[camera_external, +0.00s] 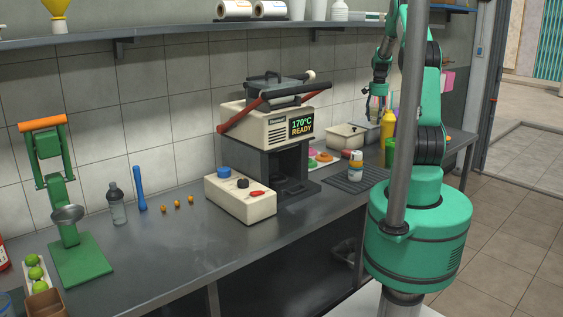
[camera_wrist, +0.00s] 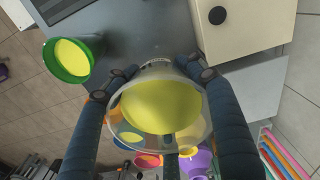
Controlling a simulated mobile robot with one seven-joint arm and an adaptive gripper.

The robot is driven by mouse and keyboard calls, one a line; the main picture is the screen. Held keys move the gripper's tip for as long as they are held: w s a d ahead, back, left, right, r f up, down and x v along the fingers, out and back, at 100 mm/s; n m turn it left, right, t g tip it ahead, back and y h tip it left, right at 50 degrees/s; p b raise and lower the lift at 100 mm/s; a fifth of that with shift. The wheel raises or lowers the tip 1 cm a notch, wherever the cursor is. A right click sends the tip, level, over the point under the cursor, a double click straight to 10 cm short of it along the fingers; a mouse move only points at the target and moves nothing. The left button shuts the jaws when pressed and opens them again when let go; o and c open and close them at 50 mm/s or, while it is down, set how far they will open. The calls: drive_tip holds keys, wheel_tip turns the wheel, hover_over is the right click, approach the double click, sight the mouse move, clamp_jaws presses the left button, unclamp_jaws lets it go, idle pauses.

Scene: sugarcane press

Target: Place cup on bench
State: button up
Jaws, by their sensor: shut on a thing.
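My gripper (camera_wrist: 160,72) is shut on a clear cup (camera_wrist: 205,125) with yellow liquid in it. The fingers hold it from both sides, and its open rim faces the wrist camera. In the external view my gripper (camera_external: 381,88) is over the far right part of the bench, and the held cup is too small there to make out clearly. The grey metal bench (camera_external: 180,245) runs along the tiled wall. In the wrist view part of a grey surface (camera_wrist: 125,28) shows beyond the cup; I cannot tell the gap beneath it.
A green cup (camera_wrist: 77,75) with yellow contents stands left of the held cup. A pale box with a dark knob (camera_wrist: 217,15) is at upper right. Coloured straws (camera_wrist: 282,152) and several coloured cups (camera_wrist: 197,163) are close below.

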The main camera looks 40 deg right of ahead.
sight(373, 153)
wheel_tip(373, 153, down, 11)
drive_tip(key=shift+r+b, duration=0.1)
drive_tip(key=shift+b, duration=1)
drive_tip(key=shift+f+b, duration=0.6)
drive_tip(key=shift+f, duration=2)
drive_tip(key=shift+f, duration=0.1)
drive_tip(key=o, duration=1.5)
drive_tip(key=shift+c, duration=0.2)
wheel_tip(373, 153, up, 12)
drive_tip(key=p, duration=0.3)
